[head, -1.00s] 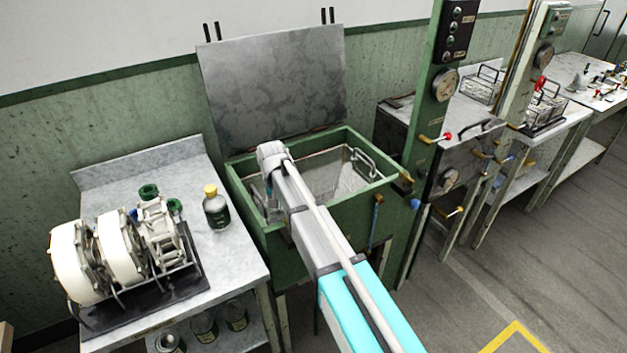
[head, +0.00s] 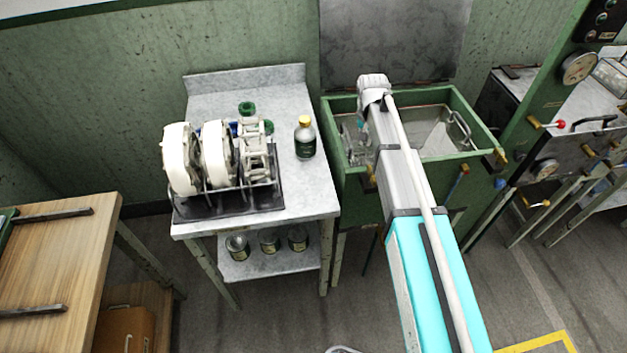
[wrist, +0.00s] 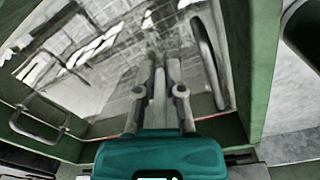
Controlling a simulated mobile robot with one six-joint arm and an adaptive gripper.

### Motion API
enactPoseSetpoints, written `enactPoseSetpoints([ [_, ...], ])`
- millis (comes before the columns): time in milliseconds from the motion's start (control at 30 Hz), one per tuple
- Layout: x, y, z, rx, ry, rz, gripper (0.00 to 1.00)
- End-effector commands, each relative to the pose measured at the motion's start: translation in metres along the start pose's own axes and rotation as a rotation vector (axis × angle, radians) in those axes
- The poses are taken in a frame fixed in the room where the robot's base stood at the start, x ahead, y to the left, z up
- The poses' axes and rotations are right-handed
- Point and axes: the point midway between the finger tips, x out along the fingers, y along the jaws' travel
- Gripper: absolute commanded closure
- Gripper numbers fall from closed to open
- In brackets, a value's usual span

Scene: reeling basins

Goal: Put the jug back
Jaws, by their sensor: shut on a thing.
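My gripper (wrist: 161,72) points down over the green-rimmed basin (head: 478,103) in the wrist view. Its two grey fingers are shut on a narrow pale grey part between them, which I take to be the jug (wrist: 160,92). The jug's body cannot be made out clearly against the pale, reflective basin inside. In the head view my arm's end covers most of the gripper at the basin's left side.
A wooden bench (head: 62,240) is at far left. The basin's upright lid (head: 395,40) stands behind.

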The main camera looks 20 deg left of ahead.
Motion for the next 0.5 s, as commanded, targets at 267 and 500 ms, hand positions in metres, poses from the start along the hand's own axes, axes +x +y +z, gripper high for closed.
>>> enactPoseSetpoints([
  [267,-0.054,0.001,0.0,0.0,0.0,0.0,1.0],
  [500,-0.093,0.002,0.0,0.0,0.0,0.0,1.0],
])
